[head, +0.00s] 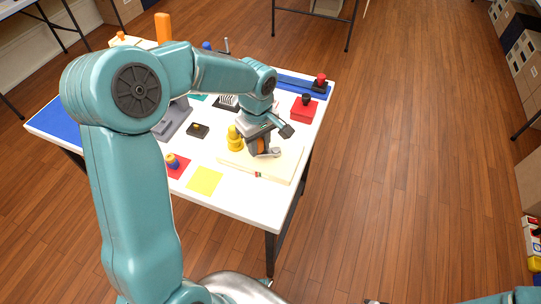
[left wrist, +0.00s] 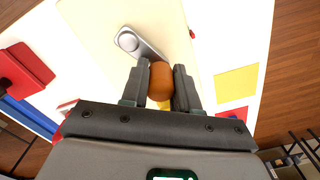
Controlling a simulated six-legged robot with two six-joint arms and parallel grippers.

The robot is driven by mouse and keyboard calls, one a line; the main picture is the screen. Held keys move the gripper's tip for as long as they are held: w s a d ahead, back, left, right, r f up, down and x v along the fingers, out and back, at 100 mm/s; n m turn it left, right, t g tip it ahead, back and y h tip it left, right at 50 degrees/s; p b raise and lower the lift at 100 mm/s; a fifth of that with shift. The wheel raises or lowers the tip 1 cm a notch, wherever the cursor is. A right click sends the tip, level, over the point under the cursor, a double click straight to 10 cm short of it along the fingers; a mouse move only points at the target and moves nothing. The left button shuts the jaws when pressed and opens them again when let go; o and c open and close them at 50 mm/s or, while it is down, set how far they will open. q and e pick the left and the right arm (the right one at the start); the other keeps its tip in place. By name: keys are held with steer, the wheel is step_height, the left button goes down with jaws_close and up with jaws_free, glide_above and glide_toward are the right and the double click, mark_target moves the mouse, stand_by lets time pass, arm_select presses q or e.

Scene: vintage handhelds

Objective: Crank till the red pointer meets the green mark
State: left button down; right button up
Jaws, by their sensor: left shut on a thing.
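The crank is a grey arm (left wrist: 146,46) with a round hub and an orange-brown knob (left wrist: 160,82), mounted on a cream board (head: 290,160). My left gripper (head: 262,150) is shut on the knob; its two dark fingers press on either side of it in the left wrist view (left wrist: 160,88). The crank arm also shows beside the fingers in the head view (head: 274,153). A tiny red and green spot (head: 257,174) sits near the board's front edge; whether pointer and mark meet is too small to tell. Only a dark tip of my right gripper (head: 372,301) shows at the bottom edge.
Yellow stacked pieces (head: 235,140) stand close left of the gripper. A yellow square (head: 205,180), a blue-and-yellow piece (head: 172,161) on a red square and a red box (head: 304,109) are on the white table (head: 255,208).

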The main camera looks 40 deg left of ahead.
arm_select(q)
steer(key=shift+s+d, duration=0.25)
steer(key=shift+d, duration=0.2)
steer(key=shift+a, duration=0.1)
steer(key=shift+s+d+b, duration=0.3)
steer(key=shift+d+b, duration=0.15)
steer(key=shift+d, duration=0.35)
steer(key=shift+s+d+r, duration=0.1)
steer(key=shift+d, duration=0.4)
steer(key=shift+a, duration=0.2)
